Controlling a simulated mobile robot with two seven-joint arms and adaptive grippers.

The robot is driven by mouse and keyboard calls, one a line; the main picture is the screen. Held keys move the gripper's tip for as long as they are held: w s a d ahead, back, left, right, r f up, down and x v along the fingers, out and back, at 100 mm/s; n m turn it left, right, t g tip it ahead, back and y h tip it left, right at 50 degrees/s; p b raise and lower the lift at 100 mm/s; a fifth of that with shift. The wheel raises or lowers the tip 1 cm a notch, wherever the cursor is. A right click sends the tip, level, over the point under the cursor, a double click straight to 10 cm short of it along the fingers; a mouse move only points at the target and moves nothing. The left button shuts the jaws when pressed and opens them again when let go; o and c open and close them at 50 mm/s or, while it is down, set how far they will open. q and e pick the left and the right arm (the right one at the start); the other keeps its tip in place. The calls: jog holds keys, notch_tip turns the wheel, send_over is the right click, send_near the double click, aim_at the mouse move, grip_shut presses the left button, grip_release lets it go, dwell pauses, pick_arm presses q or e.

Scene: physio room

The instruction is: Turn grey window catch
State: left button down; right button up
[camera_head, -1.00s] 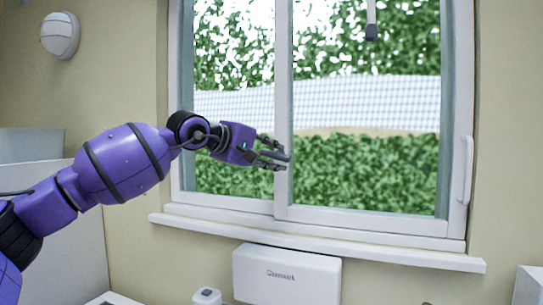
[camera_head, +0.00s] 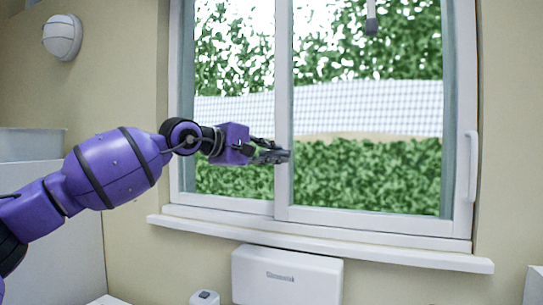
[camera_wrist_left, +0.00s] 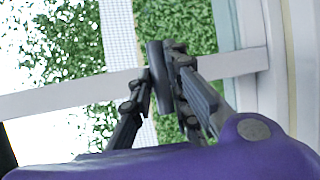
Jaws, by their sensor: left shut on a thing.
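The window (camera_head: 365,216) has a white frame with a vertical bar (camera_head: 283,60) in its middle. My left gripper (camera_head: 284,156) reaches to this bar from the left, about halfway up it. In the left wrist view the grey window catch (camera_wrist_left: 159,80) is a dark, long, narrow piece in front of the white bar (camera_wrist_left: 70,97). My left gripper's fingers (camera_wrist_left: 163,78) are shut on it, one on each side. In the head view the fingers hide the catch. My right gripper is not in view.
A white sill (camera_head: 330,246) juts out under the window, with a white box (camera_head: 287,279) on the wall below it. A white handle (camera_head: 472,165) is on the window's right edge. A round wall lamp (camera_head: 62,37) is at upper left.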

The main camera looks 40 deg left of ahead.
pick_arm(q)
jog(key=c, duration=1.7)
grip_release()
jog(key=shift+s+f, duration=0.1)
jog(key=shift+s, duration=0.05)
jog(key=v, duration=1.1)
jog(key=shift+s+a, duration=0.1)
jog(key=shift+s, duration=0.25)
